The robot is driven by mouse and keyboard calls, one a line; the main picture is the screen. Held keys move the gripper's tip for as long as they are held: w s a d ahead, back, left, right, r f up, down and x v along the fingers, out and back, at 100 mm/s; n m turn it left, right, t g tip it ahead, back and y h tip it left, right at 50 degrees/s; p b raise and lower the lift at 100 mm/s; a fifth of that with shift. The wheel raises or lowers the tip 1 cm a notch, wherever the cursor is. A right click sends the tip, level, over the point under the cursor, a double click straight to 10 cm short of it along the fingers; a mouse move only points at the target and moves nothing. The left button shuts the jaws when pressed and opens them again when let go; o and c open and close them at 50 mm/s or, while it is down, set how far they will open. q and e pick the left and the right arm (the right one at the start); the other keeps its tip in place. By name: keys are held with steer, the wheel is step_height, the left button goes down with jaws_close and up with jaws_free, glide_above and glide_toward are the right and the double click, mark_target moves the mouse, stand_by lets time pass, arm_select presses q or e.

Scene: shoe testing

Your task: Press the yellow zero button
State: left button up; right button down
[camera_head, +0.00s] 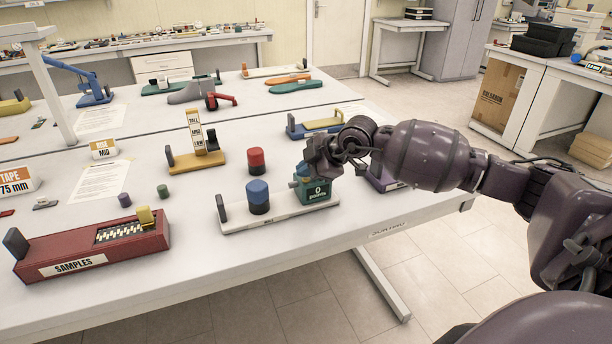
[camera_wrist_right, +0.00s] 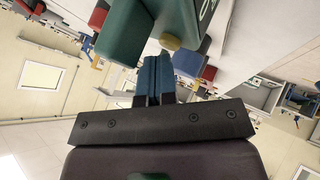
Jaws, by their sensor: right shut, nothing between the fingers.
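The green box marked with a 0 (camera_head: 318,192) stands at the right end of a white slide base on the table. Its yellow button (camera_wrist_right: 170,42) shows in the right wrist view, on the green box's (camera_wrist_right: 128,38) face. In the head view the button is hidden by my right gripper. My right gripper (camera_head: 317,168) is at the box's upper part, in front of the arm. In the wrist view its fingers (camera_wrist_right: 155,68) are shut and empty, with tips close to the button; I cannot tell if they touch it. My left gripper is not in view.
The white base (camera_head: 285,219) also carries a blue-topped block (camera_head: 258,197) and a dark end jaw. A red block (camera_head: 256,161) stands behind it. A purple block (camera_head: 384,178) is just right of the gripper. A red samples case (camera_head: 95,252) lies at the left.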

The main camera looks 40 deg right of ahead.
mark_target(306, 180)
steer(key=shift+s+f, duration=0.25)
steer(key=shift+f, duration=0.85)
stand_by(0.6)
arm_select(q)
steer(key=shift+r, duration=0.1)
arm_select(e)
steer(key=shift+w+r+p, duration=0.1)
steer(key=shift+r+p, duration=0.75)
steer(key=shift+r, duration=0.15)
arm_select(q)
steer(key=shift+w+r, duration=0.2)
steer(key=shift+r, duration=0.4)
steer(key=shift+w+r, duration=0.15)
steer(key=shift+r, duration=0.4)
arm_select(e)
steer(key=shift+r, duration=0.15)
steer(key=shift+w+r+p, duration=0.1)
steer(key=shift+r+p, duration=0.5)
steer(key=shift+r, duration=0.25)
steer(key=shift+r+p, duration=2.15)
steer(key=shift+r, duration=0.2)
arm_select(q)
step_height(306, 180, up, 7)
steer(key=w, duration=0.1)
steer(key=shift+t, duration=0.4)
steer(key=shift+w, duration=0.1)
arm_select(e)
steer(key=shift+f, duration=0.1)
